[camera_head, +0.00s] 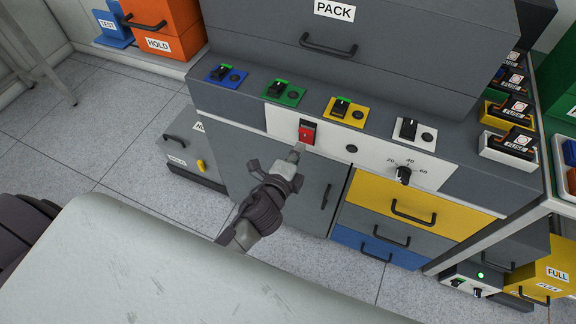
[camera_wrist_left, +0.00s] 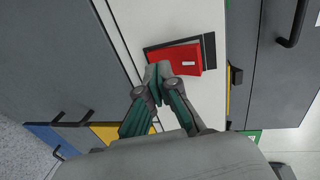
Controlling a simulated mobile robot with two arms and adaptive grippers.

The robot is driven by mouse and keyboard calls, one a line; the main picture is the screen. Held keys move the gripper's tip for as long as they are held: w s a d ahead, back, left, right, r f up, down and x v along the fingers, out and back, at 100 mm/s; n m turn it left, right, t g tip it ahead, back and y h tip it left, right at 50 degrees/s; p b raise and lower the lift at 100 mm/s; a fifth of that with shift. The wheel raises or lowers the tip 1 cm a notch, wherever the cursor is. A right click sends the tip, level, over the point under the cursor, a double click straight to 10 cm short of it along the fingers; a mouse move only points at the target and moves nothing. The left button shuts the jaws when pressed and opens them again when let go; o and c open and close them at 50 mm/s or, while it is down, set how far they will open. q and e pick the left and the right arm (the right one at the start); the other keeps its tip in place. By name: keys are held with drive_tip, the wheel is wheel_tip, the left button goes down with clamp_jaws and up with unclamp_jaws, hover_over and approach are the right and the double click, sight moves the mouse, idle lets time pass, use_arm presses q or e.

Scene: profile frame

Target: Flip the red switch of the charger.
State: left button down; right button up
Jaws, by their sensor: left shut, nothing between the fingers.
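The red switch (camera_head: 307,132) sits in a black frame on the white front panel (camera_head: 343,148) of the grey charger cabinet. My left gripper (camera_head: 296,152) is shut and empty, with its fingertips just below the switch in the head view. In the left wrist view the red switch (camera_wrist_left: 180,59) is close in front of the shut fingertips (camera_wrist_left: 157,70), which overlap its edge. I cannot tell whether they touch it. My right gripper is in neither view.
A black dial (camera_head: 403,175) and a small dark button (camera_head: 351,149) are on the same panel. Coloured charging bays (camera_head: 284,93) line the top. An orange HOLD box (camera_head: 170,45) stands at the left.

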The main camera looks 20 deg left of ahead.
use_arm(q)
drive_tip(key=v, duration=1)
drive_tip(key=shift+s, duration=0.2)
drive_tip(key=s+a+f+n+g+p, duration=0.1)
drive_tip(key=s+f+n+g, duration=0.2)
drive_tip(key=f, duration=0.6)
drive_tip(key=s+f+n+g+p, duration=0.15)
drive_tip(key=s+f, duration=0.25)
drive_tip(key=f, duration=0.6)
drive_tip(key=s+a+f+n+g+p, duration=0.1)
drive_tip(key=s+f+n+g, duration=0.25)
drive_tip(key=f, duration=0.55)
drive_tip(key=s+a+f+n+g, duration=0.2)
drive_tip(key=s+f, duration=0.2)
drive_tip(key=s, duration=0.3)
drive_tip(key=s+a+f+n+g+p, duration=0.1)
drive_tip(key=s+f+n+g, duration=0.1)
drive_tip(key=s, duration=0.5)
drive_tip(key=s+a+f+n+g+p, duration=0.1)
drive_tip(key=s+a+f+n+g, duration=0.1)
drive_tip(key=s+f+n, duration=0.2)
drive_tip(key=s+f, duration=0.2)
drive_tip(key=s, duration=0.2)
drive_tip(key=shift+a+f+g+y, duration=0.3)
drive_tip(key=shift+a+f, duration=0.05)
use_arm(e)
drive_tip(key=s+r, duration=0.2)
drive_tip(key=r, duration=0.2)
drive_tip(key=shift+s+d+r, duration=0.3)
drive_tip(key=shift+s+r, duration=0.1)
